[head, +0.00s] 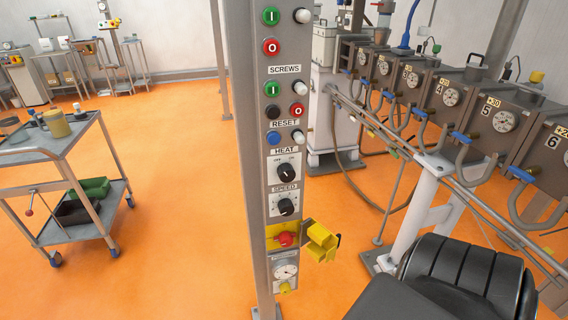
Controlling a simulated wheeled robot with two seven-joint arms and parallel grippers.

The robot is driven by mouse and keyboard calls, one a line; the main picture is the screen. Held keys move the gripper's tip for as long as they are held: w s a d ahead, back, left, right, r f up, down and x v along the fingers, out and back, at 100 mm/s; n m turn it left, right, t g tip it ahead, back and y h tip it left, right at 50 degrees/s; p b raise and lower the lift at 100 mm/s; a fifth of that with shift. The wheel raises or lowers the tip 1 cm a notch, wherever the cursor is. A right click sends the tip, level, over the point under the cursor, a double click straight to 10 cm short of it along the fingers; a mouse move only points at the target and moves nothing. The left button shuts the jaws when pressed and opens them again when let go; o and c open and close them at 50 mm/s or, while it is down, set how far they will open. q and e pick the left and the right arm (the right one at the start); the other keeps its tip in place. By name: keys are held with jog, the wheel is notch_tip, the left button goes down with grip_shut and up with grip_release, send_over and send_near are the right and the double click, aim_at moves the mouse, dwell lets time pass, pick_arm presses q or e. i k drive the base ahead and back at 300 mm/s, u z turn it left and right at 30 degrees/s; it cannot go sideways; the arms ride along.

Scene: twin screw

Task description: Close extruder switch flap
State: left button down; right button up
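The yellow switch flap (322,242) sticks out to the right from the grey control column and stands open. Beside it, the red switch button (285,240) is uncovered on its yellow plate. The flap's hinge is too small to make out clearly. Neither of my grippers shows in the head view, and nothing is seen touching the flap.
The grey control column (250,130) carries buttons and knobs above the flap and a gauge (286,271) below. The extruder barrel (450,97) with numbered gauges and hooked pipes runs along the right. A trolley (45,150) stands left. Orange floor (180,230) is clear between.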

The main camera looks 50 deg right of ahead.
aim_at(323, 239)
jog(key=i, duration=2.6)
jog(key=z, duration=4.9)
